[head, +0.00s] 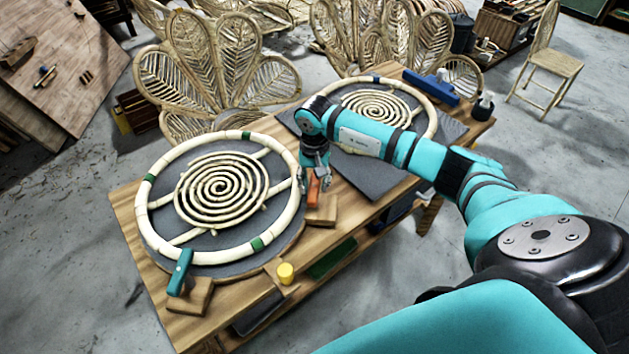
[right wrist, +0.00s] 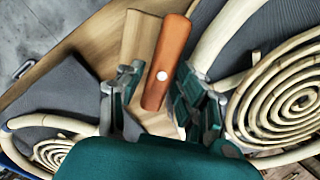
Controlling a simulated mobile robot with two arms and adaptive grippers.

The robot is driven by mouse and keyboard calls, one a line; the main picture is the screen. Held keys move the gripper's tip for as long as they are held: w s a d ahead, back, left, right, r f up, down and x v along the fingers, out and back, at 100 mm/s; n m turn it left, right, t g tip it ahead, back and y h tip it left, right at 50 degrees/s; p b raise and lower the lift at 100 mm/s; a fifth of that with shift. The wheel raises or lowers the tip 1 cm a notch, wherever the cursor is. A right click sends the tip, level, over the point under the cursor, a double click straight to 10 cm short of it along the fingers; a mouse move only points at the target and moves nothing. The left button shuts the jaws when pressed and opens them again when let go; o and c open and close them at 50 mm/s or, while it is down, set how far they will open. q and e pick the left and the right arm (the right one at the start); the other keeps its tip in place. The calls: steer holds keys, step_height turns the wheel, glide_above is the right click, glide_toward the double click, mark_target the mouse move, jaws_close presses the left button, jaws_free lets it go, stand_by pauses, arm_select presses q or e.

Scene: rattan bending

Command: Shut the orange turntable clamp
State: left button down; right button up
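The orange clamp (head: 314,191) is on a wooden block (head: 325,211) at the right edge of the left turntable (head: 217,243). In the right wrist view the orange clamp lever (right wrist: 168,58) stands between my open fingers, with a pale round spot on it. My right gripper (head: 315,180) is around the clamp from above, one finger on each side. It also shows in the right wrist view (right wrist: 160,103), with gaps beside the lever. The lever's lower end is partly hidden by the gripper. My left gripper is not in view.
A teal clamp (head: 180,271) and a yellow knob (head: 286,273) are at the near side of the wooden table. A second rattan ring (head: 433,113) lies behind my right arm.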

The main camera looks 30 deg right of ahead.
jaws_close()
steer(key=m+b, duration=0.2)
steer(key=shift+d+f+m, duration=0.1)
steer(key=shift+m, duration=0.3)
steer(key=m+b, duration=0.2)
steer(key=m, duration=0.2)
steer(key=shift+s+m+b, duration=0.15)
steer(key=shift+m+b, duration=0.15)
steer(key=shift+b, duration=0.05)
steer(key=m+b, duration=0.2)
steer(key=m, duration=0.3)
steer(key=shift+s, duration=0.15)
steer(key=m+b, duration=0.1)
steer(key=m, duration=0.4)
steer(key=shift+s, duration=0.15)
steer(key=shift+m, duration=0.4)
